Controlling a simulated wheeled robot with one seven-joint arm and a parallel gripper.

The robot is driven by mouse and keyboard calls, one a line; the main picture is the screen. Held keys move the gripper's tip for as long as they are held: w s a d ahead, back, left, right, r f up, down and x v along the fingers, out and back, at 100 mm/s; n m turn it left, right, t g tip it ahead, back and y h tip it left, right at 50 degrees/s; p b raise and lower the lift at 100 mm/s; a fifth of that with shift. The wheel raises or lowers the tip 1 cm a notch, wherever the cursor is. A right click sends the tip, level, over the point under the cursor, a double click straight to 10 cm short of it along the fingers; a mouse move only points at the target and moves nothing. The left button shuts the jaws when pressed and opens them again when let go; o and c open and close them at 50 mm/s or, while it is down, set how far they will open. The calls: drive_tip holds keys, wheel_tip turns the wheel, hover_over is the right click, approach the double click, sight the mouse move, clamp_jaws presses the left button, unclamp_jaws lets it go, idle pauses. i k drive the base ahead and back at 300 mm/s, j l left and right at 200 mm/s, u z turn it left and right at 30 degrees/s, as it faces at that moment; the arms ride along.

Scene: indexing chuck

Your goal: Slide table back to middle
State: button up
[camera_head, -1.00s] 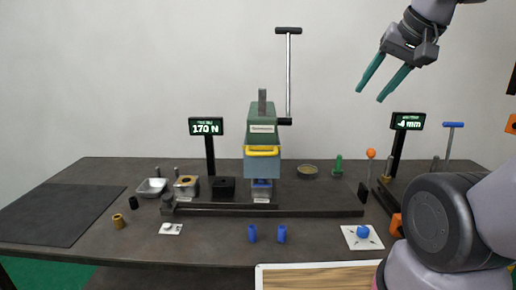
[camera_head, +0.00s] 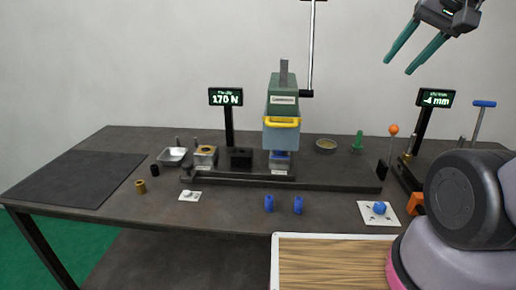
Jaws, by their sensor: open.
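The slide table seems to be the set of blocks on the dark rail (camera_head: 330,186) that runs along the bench under the green press (camera_head: 284,95). Which of these moves on the rail I cannot tell. My gripper (camera_head: 405,60) is open and empty, high at the upper right, well apart from the bench and rail.
Two displays read 170 N (camera_head: 226,97) and -4 mm (camera_head: 436,98). An orange-knobbed lever (camera_head: 393,130) and a blue T-handle (camera_head: 484,103) stand at the right. Two blue cylinders (camera_head: 283,204) and a white plate (camera_head: 379,214) lie in front. A dark mat (camera_head: 75,180) covers the left.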

sight(212, 160)
drive_tip(key=j, duration=1.45)
drive_tip(key=i, duration=0.05)
